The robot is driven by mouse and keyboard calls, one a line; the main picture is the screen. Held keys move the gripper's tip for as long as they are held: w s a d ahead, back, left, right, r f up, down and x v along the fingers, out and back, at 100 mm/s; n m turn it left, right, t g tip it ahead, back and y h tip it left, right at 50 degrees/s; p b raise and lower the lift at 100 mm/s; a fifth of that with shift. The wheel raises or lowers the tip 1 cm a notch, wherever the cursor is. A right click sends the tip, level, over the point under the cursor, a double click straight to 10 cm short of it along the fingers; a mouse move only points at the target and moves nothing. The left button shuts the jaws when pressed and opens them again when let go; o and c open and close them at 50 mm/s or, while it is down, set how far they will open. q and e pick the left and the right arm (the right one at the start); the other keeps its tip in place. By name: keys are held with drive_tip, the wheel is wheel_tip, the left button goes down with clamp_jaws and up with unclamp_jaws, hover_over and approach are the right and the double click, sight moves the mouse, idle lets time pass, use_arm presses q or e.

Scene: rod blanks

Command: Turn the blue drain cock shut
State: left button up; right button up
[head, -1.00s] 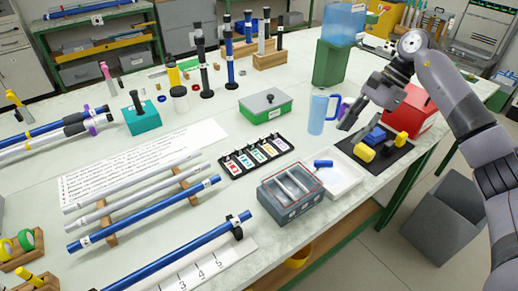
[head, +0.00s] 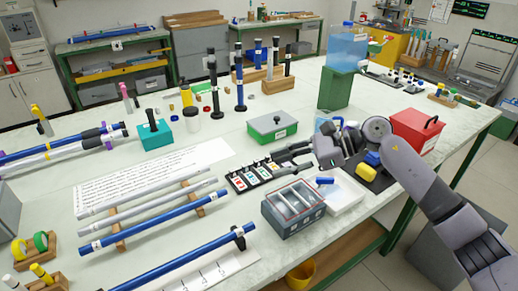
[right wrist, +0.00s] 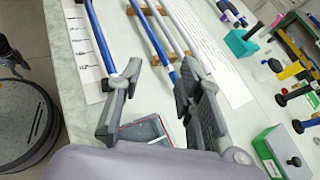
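A translucent blue water tank (head: 346,47) stands on a green stand (head: 335,88) at the back of the bench. A small, unclear fitting (head: 374,47) shows at its right side; I cannot make out a blue drain cock or its handle position. My right gripper (head: 275,161) is far in front of the tank, over the black tray of coloured labels. In the right wrist view its fingers (right wrist: 161,75) are spread with nothing between them. My left gripper is not in view.
A blue jug (head: 328,124) is partly hidden behind my right arm. A red box (head: 414,135), a green box (head: 271,128) and a grey divided bin (head: 293,207) stand nearby. Blue rods (head: 160,222) lie at left.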

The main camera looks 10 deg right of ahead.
drive_tip(key=a+r+m+t+y, duration=0.4)
drive_tip(key=m+t, duration=0.5)
drive_tip(key=m, duration=0.4)
drive_tip(key=shift+a+r+t, duration=0.4)
drive_tip(key=shift+a+r, duration=0.35)
drive_tip(key=shift+a, duration=0.35)
